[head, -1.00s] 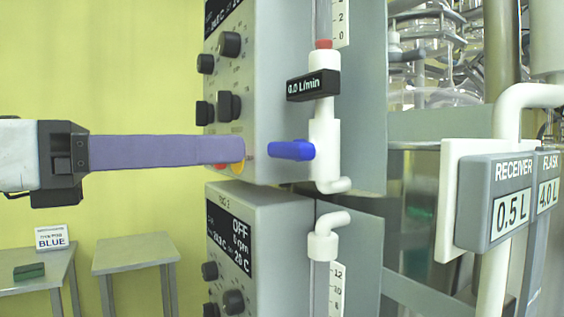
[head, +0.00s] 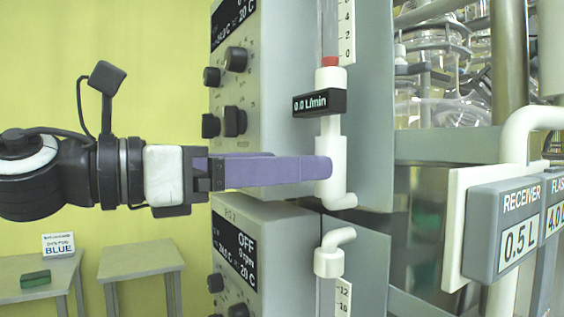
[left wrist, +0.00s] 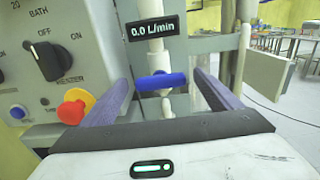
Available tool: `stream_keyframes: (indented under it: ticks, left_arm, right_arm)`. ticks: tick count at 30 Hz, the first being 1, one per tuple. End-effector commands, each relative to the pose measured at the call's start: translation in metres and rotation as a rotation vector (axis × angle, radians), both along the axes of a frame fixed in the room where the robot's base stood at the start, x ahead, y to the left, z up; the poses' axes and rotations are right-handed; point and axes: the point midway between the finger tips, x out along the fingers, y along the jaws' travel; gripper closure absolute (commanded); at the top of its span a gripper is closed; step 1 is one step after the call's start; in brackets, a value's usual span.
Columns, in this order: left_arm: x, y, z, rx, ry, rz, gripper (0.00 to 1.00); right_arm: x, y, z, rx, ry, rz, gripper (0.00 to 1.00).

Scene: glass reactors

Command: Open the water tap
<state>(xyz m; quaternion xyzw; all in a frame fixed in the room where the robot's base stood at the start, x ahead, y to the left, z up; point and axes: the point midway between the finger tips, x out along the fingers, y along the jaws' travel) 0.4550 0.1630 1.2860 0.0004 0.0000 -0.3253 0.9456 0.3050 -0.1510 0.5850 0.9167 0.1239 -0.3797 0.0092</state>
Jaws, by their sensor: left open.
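The water tap's blue handle (left wrist: 161,81) sits crosswise on a white vertical pipe fitting in the left wrist view. In the head view the handle is hidden behind my fingers, and the white fitting (head: 331,150) shows. My left gripper (head: 325,168) has its purple fingers at the fitting. In the left wrist view my left gripper (left wrist: 158,84) is open, with one finger on each side of the handle. I cannot tell whether a finger touches it. The flow display (head: 319,102) above the handle reads 0.0 L/min. My right gripper is not in view.
A grey control box (head: 258,90) with black knobs stands behind my fingers. A red and yellow button (left wrist: 75,106) is beside the left finger. A second box (head: 262,245) is below. The receiver sign (head: 512,230) and glassware are to the right.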

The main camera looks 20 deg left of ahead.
Motion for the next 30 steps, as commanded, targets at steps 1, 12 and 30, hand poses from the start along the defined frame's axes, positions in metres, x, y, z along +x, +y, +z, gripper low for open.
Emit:
stream_keyframes:
  ticks: [1,12,30]
  left_arm:
    - [0.0030,-0.0020,-0.0009,0.000,0.003,0.000,0.16]
    - [0.0081,-0.0066,0.0002,-0.001,0.000,0.000,0.16]
    - [0.0079,-0.0064,-0.0001,-0.017,0.014,-0.001,0.57]
  right_arm:
    - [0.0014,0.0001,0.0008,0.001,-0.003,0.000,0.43]
    - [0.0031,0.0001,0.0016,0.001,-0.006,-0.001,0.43]
    - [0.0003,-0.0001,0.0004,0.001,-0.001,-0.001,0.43]
